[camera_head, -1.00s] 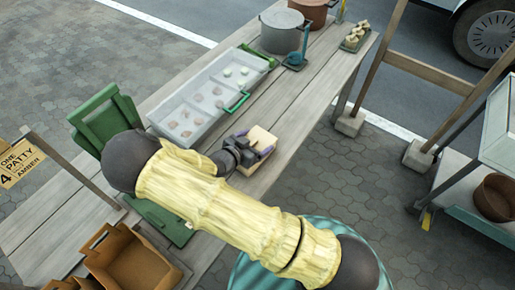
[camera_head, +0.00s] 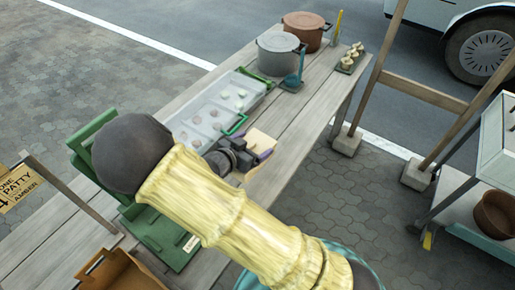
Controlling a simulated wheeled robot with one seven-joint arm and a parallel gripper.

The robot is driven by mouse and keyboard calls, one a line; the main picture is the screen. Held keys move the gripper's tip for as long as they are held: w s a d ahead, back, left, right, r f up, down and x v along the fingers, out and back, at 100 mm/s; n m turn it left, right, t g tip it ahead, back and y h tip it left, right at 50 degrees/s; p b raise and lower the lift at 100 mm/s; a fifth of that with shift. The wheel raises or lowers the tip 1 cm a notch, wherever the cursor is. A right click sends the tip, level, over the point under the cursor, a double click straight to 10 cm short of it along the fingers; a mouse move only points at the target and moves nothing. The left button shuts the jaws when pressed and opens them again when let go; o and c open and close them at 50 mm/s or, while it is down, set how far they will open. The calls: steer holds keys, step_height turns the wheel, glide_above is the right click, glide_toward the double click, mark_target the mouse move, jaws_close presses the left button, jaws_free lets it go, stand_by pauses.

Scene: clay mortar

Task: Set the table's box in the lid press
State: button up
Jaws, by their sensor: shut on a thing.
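The box (camera_head: 262,142) is a small pale tan block, held at the right side of the grey tray on the wooden table. My gripper (camera_head: 252,154), dark with purple finger pads, is shut on it. I cannot tell how far the box is above the planks. The green lid press (camera_head: 172,240) stands at the left on the table, left of my gripper. It has a flat base with a white label and a raised green plate behind. My arm's dark joint and yellow sleeve hide part of the press.
A clear-lidded tray (camera_head: 197,118) with round pieces lies just behind my gripper. A grey pot (camera_head: 278,52), a brown pot (camera_head: 305,30) and a small tray (camera_head: 350,60) stand farther back. A brown carton (camera_head: 122,272) is at the front left. A wooden post frame (camera_head: 425,92) stands right.

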stand_by(0.7)
steer(key=shift+w+d+r, duration=0.1)
steer(key=shift+w+d, duration=0.05)
steer(key=shift+d, duration=0.1)
steer(key=w+d+f+n+t+y+p, duration=0.25)
steer(key=w+d+n+y+p, duration=0.3)
steer(key=d, duration=0.65)
steer(key=f+n+y, duration=0.1)
steer(key=s+f+n+y, duration=0.1)
steer(key=f, duration=0.1)
steer(key=f+n+t+y, duration=0.1)
steer(key=f, duration=0.1)
steer(key=shift+s+d+y+b, duration=0.3)
steer(key=shift+d+y+b, duration=0.05)
steer(key=shift+d, duration=0.05)
